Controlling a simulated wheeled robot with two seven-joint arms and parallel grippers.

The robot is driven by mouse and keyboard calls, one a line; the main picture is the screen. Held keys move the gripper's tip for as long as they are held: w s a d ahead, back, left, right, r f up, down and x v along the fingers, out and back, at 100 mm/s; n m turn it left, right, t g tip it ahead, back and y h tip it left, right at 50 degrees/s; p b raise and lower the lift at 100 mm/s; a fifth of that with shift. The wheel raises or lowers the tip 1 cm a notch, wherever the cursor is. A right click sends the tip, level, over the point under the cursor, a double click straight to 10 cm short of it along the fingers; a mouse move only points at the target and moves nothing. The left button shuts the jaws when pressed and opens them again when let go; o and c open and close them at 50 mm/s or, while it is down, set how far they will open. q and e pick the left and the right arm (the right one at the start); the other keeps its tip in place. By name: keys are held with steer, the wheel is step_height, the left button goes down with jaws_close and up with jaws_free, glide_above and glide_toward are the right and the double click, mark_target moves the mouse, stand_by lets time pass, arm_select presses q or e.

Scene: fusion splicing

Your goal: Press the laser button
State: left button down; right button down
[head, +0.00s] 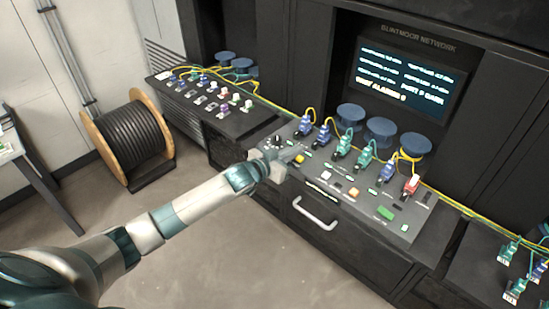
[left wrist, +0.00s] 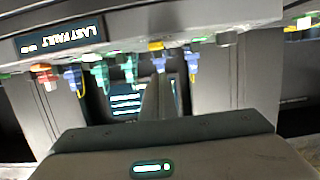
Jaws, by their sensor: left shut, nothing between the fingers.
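My left gripper (head: 290,153) reaches from the left over the left part of the sloped control panel (head: 330,205). Its fingers are shut and empty; they also show in the left wrist view (left wrist: 158,95). A yellow button (head: 300,159) is right beside the fingertips. In the left wrist view the yellow button (left wrist: 155,45) appears just beyond the tips; I cannot tell whether they touch. A white button (head: 326,175), an orange button (head: 354,192) and a green button (head: 385,213) sit farther right. Labels are too small to read, so I cannot tell which is the laser button. My right gripper is out of view.
Blue, green and red plugs (head: 343,146) with yellow cables line the panel's back edge. A screen (head: 410,80) stands behind, and a handle (head: 315,213) juts out below. A cable drum (head: 128,140) stands on the left floor. The floor in front is clear.

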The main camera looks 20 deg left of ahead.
arm_select(q)
steer(key=b+v, duration=0.3)
steer(key=v, duration=0.6)
steer(key=shift+s, duration=0.1)
steer(key=shift+a, duration=0.1)
stand_by(0.5)
